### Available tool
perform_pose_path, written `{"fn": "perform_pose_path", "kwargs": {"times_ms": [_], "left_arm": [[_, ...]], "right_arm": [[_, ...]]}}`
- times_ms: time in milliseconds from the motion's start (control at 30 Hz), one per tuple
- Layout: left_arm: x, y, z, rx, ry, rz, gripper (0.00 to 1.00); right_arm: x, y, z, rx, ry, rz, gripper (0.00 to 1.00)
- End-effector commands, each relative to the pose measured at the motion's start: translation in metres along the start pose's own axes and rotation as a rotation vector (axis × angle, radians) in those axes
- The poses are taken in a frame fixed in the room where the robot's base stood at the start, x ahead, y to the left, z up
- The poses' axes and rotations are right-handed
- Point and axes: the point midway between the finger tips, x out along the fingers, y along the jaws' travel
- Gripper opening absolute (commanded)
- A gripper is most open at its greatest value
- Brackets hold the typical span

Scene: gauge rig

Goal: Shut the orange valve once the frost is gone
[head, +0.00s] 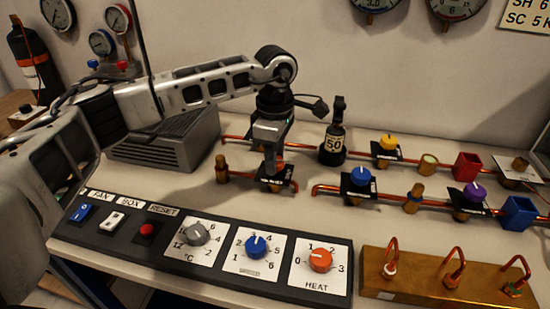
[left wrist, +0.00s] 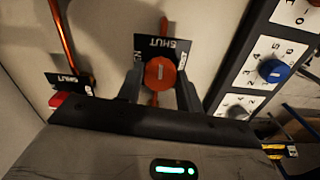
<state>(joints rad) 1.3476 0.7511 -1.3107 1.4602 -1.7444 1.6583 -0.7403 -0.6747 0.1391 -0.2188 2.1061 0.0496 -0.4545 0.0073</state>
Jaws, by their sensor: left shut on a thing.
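My left gripper (head: 272,168) reaches down from above onto a valve on the copper pipe. In the left wrist view its two fingers close on the sides of a round orange valve knob (left wrist: 160,73). A short pale mark on the knob runs roughly along the pipe. The knob sits on a black plate (left wrist: 144,43) lettered SHUT. In the head view the gripper hides the knob, and only the black plate (head: 288,184) shows beneath. I cannot make out any frost for certain. My right gripper is not in view.
A blue valve (head: 361,176), a yellow valve (head: 388,143) and a purple valve (head: 474,192) stand along the pipes to the right. A control panel (head: 200,278) with an orange HEAT dial (head: 320,260) lies in front. A brass block (head: 420,278) with copper hooks is front right.

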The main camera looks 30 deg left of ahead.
Motion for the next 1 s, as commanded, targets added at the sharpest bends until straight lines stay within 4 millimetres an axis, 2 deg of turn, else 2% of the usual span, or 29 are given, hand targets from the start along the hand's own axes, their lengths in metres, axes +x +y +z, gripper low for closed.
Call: {"fn": "perform_pose_path", "kwargs": {"times_ms": [233, 700, 733, 800, 1000], "left_arm": [[-0.0025, 0.0012, 0.0006, 0.059, -0.004, 0.006, 0.13], [-0.003, 0.0013, 0.0006, 0.071, -0.003, 0.007, 0.13], [-0.003, 0.0014, 0.0006, 0.07, -0.003, 0.007, 0.44], [-0.0028, 0.0012, 0.0006, 0.07, -0.003, 0.006, 0.58], [-0.0014, 0.0006, 0.0004, 0.069, -0.002, 0.003, 0.58]], "right_arm": [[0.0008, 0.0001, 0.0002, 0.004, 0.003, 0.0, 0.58], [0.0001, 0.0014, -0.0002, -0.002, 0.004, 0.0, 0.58], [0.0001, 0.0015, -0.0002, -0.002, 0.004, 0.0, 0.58], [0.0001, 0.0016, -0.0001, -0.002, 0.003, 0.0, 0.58], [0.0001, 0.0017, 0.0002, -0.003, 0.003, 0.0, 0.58]]}}
